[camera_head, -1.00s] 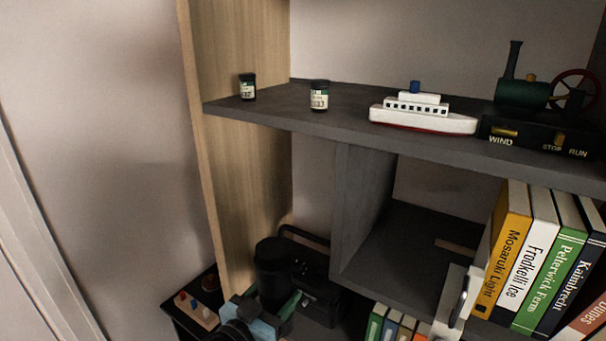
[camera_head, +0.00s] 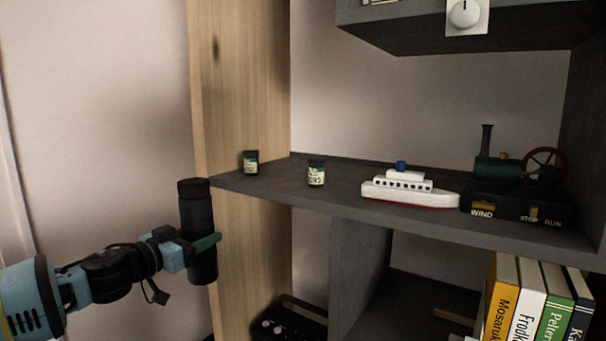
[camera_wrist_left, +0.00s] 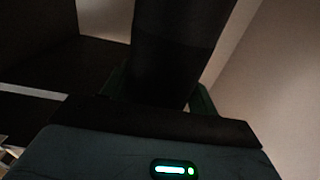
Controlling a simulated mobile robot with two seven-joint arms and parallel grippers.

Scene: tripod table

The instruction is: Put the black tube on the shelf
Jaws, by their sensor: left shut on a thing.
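The black tube (camera_head: 198,215) is upright in the head view, in front of the wooden side panel and left of the grey shelf (camera_head: 290,188). Its top is about level with the shelf board. My left gripper (camera_head: 203,246) is shut around the tube's lower middle, with a green finger across it. In the left wrist view the dark tube (camera_wrist_left: 178,45) stands between the green fingers (camera_wrist_left: 160,95) and fills the upper middle. The tube is clear of the shelf board. My right gripper is not in view.
The wooden panel (camera_head: 238,90) bounds the shelf's left end. Shelf room shows between the canisters and the boat. Books (camera_head: 530,305) stand below right.

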